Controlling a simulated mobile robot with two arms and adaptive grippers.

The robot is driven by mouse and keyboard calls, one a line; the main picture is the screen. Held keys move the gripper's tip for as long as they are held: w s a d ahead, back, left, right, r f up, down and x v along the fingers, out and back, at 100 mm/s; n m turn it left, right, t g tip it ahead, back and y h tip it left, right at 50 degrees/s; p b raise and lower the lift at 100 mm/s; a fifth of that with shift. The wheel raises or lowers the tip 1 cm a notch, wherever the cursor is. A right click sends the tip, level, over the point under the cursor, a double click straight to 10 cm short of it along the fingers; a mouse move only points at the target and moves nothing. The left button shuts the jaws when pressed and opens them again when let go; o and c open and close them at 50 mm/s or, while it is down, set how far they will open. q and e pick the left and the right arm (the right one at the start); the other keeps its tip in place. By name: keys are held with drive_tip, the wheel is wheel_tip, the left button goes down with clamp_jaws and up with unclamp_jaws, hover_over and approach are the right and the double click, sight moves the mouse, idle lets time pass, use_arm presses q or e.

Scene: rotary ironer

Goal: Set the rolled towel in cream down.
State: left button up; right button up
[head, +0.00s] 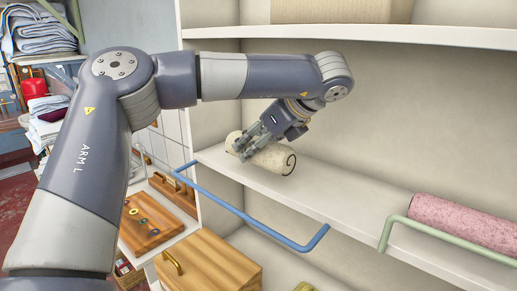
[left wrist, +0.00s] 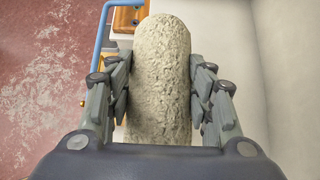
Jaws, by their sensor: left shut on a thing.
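The cream rolled towel (head: 272,158) is at the left end of the white shelf (head: 345,191) in the head view, lying on its side with its spiral end facing right. I cannot tell whether it touches the shelf board. My left gripper (head: 254,145) reaches down from above and is shut around the towel's middle. In the left wrist view the towel (left wrist: 160,75) stands between the two fingers of my left gripper (left wrist: 160,98), which press on both its sides. My right gripper is in neither view.
A blue rail (head: 250,218) runs along the shelf's front left, and a green rail (head: 440,236) along its right. A pink rolled towel (head: 465,220) lies behind the green rail. The shelf between the two towels is clear. A cardboard box (head: 340,11) sits on the upper shelf.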

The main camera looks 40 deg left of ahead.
sight(258, 156)
use_arm(q)
drive_tip(key=shift+w, duration=0.3)
drive_tip(key=shift+w+r+p, duration=0.1)
drive_tip(key=shift+w+p, duration=0.3)
drive_tip(key=shift+p, duration=0.05)
wheel_tip(258, 156, down, 3)
drive_tip(key=shift+s+f+p, duration=0.1)
drive_tip(key=shift+p, duration=0.9)
drive_tip(key=shift+f, duration=0.35)
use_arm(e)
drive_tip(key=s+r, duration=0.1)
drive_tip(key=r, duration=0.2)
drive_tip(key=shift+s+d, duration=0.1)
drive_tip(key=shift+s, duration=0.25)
use_arm(q)
drive_tip(key=shift+f+b, duration=0.15)
drive_tip(key=shift+b, duration=0.25)
drive_tip(key=o, duration=1.2)
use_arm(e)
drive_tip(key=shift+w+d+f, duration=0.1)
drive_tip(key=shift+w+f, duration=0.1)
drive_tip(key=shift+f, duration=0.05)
use_arm(q)
drive_tip(key=shift+r, duration=0.2)
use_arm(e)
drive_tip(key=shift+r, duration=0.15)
